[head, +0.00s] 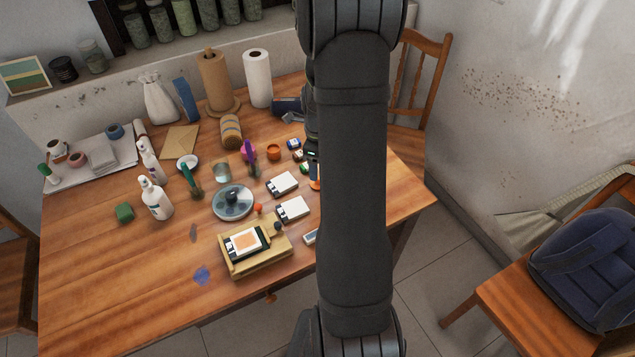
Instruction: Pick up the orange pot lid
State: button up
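A tiny orange-red thing (258,208) sits at the right edge of the glassy lid. Another orange bit (315,184) shows beside my arm, partly hidden.
A wooden tray (282,257) with a card stands in front of the lid. White boxes (292,209) lie to its right, a glass (222,172) behind, and white bottles (156,197) to the left. The table's front left (110,275) is mostly clear.

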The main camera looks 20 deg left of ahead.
jog(key=shift+w+a+f, duration=0.1)
jog(key=shift+f, duration=1.7)
jog(key=shift+w+a+f, duration=0.1)
jog(key=shift+f, duration=1.7)
jog(key=c, duration=1.1)
